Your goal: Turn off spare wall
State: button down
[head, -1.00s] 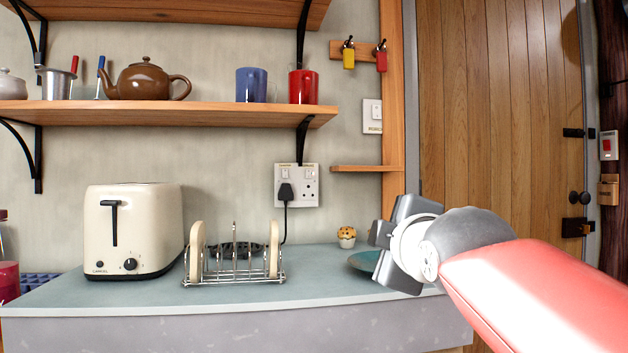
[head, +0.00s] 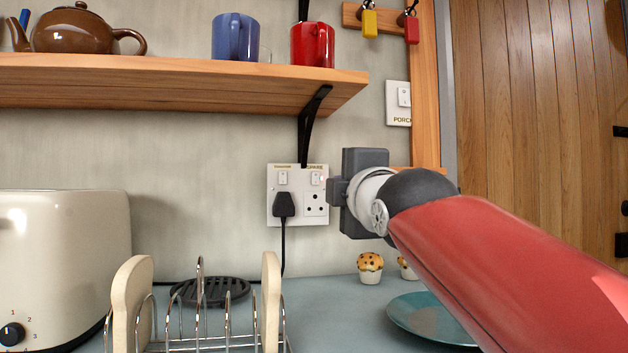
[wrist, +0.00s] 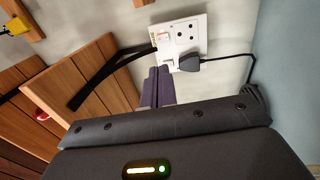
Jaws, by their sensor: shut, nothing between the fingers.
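The white double wall socket (head: 297,215) is on the wall right of the toaster. Its right half, labelled SPARE, has empty holes and a rocker switch (head: 316,178) with a small red spot beside it. Its left half holds a black plug (head: 284,204) with a cord. My gripper (head: 334,192) is at the right edge of the socket in the head view, pointing left. In the wrist view, the socket (wrist: 204,24) appears turned, and my gripper's shut fingers (wrist: 156,72) end close to its switch side. I cannot tell whether they touch it.
A wooden shelf (head: 180,85) with a black bracket (head: 311,120) is above the socket. The toaster (head: 65,260), toast rack (head: 200,320), muffins (head: 370,268) and teal plate (head: 430,318) stand on the counter below. A PORCH switch (head: 398,102) is up to the right.

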aim_at(316, 169)
jog(key=shift+w+a, duration=0.1)
jog(key=shift+w, duration=0.3)
jog(key=p+x, duration=0.2)
jog(key=x, duration=1.2)
jog(key=shift+p, duration=0.4)
jog(key=shift+r, duration=0.1)
jog(key=r+g+p, duration=0.1)
jog(key=p, duration=0.4)
jog(key=shift+w+r, duration=0.2)
jog(key=shift+f, duration=0.1)
jog(key=shift+w, duration=0.1)
dwell(0.6)
